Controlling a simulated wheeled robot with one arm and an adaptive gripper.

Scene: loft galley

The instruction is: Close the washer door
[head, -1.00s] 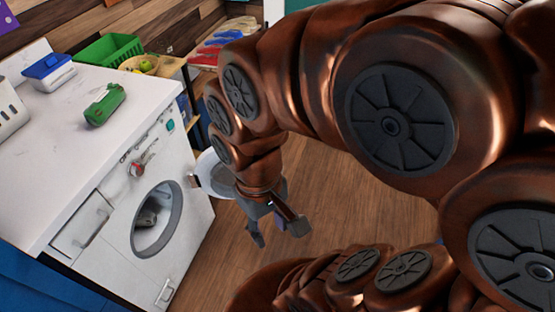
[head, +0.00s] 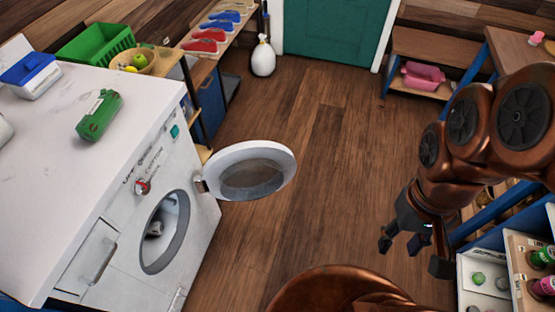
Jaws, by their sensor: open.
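The washer (head: 118,215) is a white front-loader at the left, with a round drum opening (head: 164,230) in its front. Its round door (head: 252,171), white-rimmed with a dark window, stands wide open, sticking out to the right from a hinge at the opening's far side. Something grey shows inside the drum, too small to tell. My gripper (head: 414,254) is open and empty at the right, pointing down over the floor, well apart from the door.
A green bottle (head: 99,116), a blue-lidded box (head: 30,75), a green basket (head: 95,44) and a bowl of fruit (head: 138,63) sit on or behind the washer top. A shelf with bottles (head: 510,278) stands at the lower right. Wooden floor (head: 318,150) between is clear.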

